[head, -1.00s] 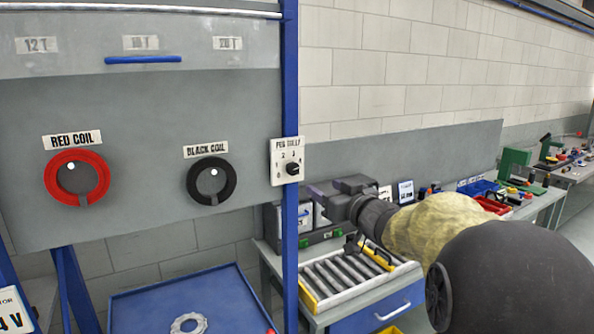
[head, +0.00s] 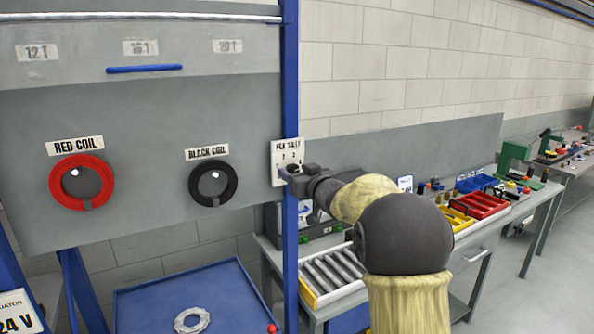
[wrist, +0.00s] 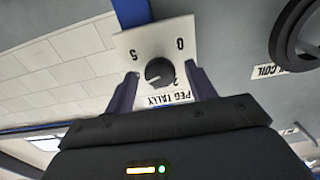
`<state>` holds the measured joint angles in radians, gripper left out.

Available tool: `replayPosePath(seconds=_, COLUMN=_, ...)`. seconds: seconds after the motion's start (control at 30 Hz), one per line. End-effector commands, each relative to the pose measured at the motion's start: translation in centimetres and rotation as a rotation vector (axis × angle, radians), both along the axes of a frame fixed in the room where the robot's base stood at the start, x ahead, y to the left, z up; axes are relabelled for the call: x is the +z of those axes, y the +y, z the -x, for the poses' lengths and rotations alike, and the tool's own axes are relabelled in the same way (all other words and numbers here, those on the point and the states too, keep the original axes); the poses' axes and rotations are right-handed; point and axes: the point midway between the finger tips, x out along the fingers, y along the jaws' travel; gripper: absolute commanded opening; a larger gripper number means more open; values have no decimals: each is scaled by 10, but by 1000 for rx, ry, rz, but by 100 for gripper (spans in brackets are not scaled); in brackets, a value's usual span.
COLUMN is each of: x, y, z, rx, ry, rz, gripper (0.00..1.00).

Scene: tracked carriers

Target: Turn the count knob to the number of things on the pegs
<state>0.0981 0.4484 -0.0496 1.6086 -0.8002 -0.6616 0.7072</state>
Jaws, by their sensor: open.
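The peg tally plate (head: 276,158) is white and hangs on a blue post right of the panel. Its dark round count knob (wrist: 159,71) shows in the wrist view, with a pale mark towards the lower left. A 5 and a 0 are readable; other numbers are partly hidden. My gripper (wrist: 162,74) is open, its fingers either side of the knob; contact cannot be told. In the head view my gripper (head: 287,174) covers the plate's lower part. The red coil (head: 108,185) and black coil (head: 232,185) each hang around a peg on the panel.
A grey ring (head: 182,327) lies in the blue tray (head: 140,305) below the panel. A roller conveyor (head: 335,270) and a bench with red and yellow bins (head: 480,207) stand to the right.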

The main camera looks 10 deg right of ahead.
Motion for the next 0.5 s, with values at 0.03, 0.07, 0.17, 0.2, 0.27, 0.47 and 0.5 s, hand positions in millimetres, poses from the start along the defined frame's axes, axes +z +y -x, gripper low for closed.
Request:
replayPosePath(seconds=0.03, x=0, y=0, z=0, rx=0, ry=0, rz=0, gripper=55)
replayPosePath(seconds=0.07, x=0, y=0, z=0, rx=0, ry=0, rz=0, gripper=55)
replayPosePath(seconds=0.17, x=0, y=0, z=0, rx=0, ry=0, rz=0, gripper=55)
replayPosePath(seconds=0.2, x=0, y=0, z=0, rx=0, ry=0, rz=0, gripper=55)
replayPosePath(seconds=0.27, x=0, y=0, z=0, rx=0, ry=0, rz=0, gripper=44)
replayPosePath(seconds=0.47, x=0, y=0, z=0, rx=0, ry=0, rz=0, gripper=10)
replayPosePath(seconds=0.5, x=0, y=0, z=0, rx=0, ry=1, rz=0, gripper=10)
